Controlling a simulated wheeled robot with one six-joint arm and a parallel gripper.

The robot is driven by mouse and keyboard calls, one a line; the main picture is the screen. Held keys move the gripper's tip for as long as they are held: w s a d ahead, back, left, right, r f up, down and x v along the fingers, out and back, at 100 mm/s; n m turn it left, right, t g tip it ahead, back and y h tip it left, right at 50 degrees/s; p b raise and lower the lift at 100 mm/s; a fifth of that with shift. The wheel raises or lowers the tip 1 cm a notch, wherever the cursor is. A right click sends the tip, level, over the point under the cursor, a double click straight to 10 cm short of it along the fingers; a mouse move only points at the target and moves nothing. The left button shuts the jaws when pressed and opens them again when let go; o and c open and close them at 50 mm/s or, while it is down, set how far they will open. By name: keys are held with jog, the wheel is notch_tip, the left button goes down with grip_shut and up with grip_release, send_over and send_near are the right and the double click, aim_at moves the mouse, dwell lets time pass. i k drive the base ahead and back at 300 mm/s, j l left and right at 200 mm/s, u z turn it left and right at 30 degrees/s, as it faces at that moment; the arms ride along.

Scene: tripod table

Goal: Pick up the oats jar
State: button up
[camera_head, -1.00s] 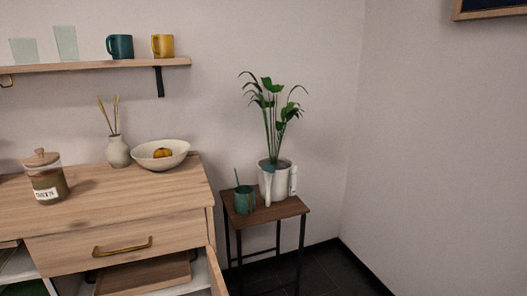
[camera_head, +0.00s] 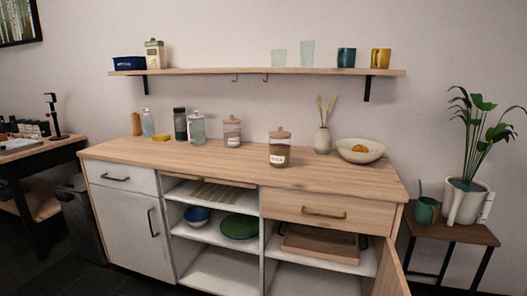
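The nearer jar (camera_head: 279,148) has a wooden lid, brownish contents and a white label. It stands upright right of the counter's middle, near the drawer. A second jar (camera_head: 232,131) with a wooden lid and pale contents stands further back to its left. The labels are too small to read, so I cannot tell which is the oats jar. My gripper is not in view.
A vase (camera_head: 322,141) and a bowl (camera_head: 360,151) stand right of the jars. Bottles (camera_head: 196,127) stand to the left. A shelf (camera_head: 230,71) hangs above. The cabinet door (camera_head: 390,272) at lower right stands open. A plant table (camera_head: 455,233) is at far right.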

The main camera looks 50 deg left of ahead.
aim_at(279, 149)
jog(key=k+j+u, duration=0.1)
jog(key=u, duration=1.6)
jog(key=k+j, duration=0.05)
